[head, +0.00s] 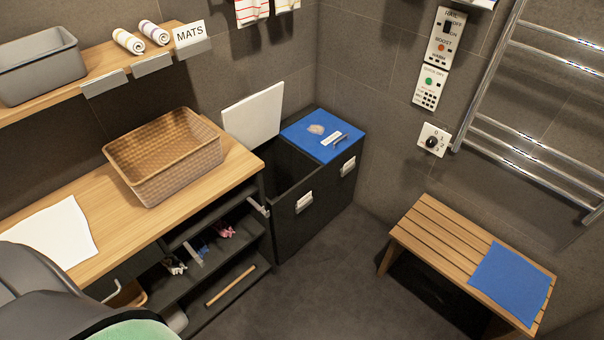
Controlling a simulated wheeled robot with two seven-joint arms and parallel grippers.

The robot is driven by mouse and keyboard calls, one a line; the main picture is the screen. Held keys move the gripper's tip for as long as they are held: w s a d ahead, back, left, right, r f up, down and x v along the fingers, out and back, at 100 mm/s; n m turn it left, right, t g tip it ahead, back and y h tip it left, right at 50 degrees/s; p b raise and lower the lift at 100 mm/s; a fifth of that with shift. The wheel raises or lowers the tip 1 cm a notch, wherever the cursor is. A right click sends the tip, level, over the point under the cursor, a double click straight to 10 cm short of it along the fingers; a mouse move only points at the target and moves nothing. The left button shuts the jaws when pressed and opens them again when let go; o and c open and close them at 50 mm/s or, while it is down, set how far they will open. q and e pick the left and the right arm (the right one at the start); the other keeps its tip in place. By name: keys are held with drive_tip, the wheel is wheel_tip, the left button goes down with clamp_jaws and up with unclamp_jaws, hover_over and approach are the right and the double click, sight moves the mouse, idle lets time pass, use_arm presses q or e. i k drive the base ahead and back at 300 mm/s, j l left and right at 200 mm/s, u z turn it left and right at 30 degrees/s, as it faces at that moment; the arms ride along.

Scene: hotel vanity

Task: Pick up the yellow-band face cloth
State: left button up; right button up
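Two small rolled white cloths lie side by side on the wooden wall shelf at the upper left. The left rolled cloth (128,41) has thin bands that look orange-yellow. The right rolled cloth (154,32) has bands that look bluish-purple. The bands are small, so their exact colours are hard to tell. Both rolls lie left of the "MATS" sign. Neither of my grippers shows in the head view, and nothing is seen touching the rolls.
A grey bin (40,70) shares the shelf (95,65). Below, the counter holds a wicker basket (165,155) and a white cloth (48,240). A black hamper (320,195) has its left side open and a blue lid (322,135) on the right. A slatted bench (440,235) stands right.

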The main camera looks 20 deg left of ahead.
sight(131, 43)
drive_tip(key=i+l+u, duration=1)
drive_tip(key=l+u, duration=0.15)
drive_tip(key=l, duration=0.2)
